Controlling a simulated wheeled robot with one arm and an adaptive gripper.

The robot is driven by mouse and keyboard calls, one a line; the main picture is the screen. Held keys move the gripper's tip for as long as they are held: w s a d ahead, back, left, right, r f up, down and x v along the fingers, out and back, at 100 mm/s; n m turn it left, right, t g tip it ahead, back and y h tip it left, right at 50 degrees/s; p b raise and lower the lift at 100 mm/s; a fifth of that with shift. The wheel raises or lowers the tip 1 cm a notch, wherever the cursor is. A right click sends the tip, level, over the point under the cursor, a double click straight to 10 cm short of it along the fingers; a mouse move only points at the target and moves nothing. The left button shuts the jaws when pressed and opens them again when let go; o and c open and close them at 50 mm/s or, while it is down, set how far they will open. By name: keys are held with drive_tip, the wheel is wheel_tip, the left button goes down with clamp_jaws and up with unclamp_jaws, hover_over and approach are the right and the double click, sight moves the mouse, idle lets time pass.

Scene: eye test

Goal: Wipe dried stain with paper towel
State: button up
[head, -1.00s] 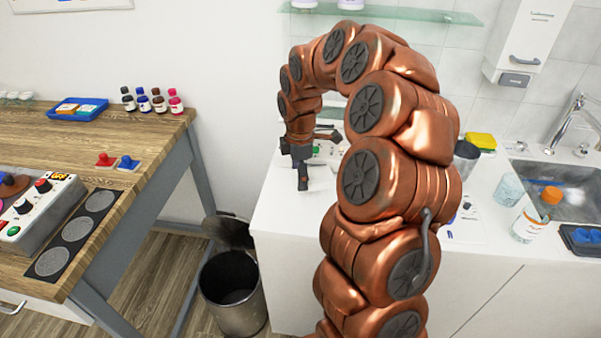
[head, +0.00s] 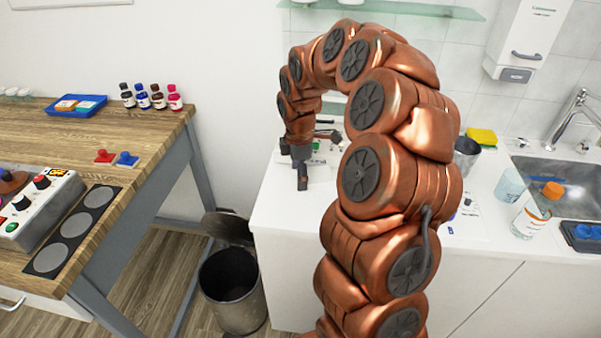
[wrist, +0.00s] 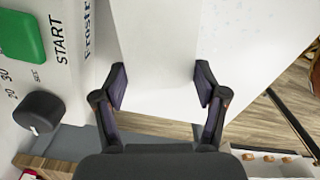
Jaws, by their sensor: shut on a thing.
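My gripper (head: 302,178) is at the left end of the white counter (head: 285,235), beyond my arm in the head view. In the wrist view my gripper (wrist: 161,86) has its two dark fingers on either side of a plain white sheet-like thing (wrist: 157,40), which looks like the paper towel. It blends with the white counter behind it, so its lower edge is unclear. The gripper is shut on it.
A device with a green START button (wrist: 20,38) and black knob (wrist: 40,112) is close on the left in the wrist view. An open bin (head: 232,285) stands below the counter's left end. A glass (head: 510,185), yellow sponge (head: 482,136) and sink (head: 572,198) are at right.

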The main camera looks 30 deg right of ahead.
drive_tip(key=shift+s+a+b, duration=0.6)
drive_tip(key=shift+s+a, duration=0.55)
drive_tip(key=shift+s, duration=0.2)
drive_tip(key=shift+a, duration=0.1)
drive_tip(key=shift+w+d+p, duration=0.4)
drive_tip(key=shift+w+d, duration=0.5)
drive_tip(key=shift+w, duration=0.05)
drive_tip(key=shift+w+d+f, duration=0.15)
drive_tip(key=shift+w+d, duration=0.3)
drive_tip(key=shift+w, duration=0.05)
drive_tip(key=shift+c, duration=0.3)
drive_tip(key=shift+r+p, duration=1.3)
drive_tip(key=shift+r, duration=1.75)
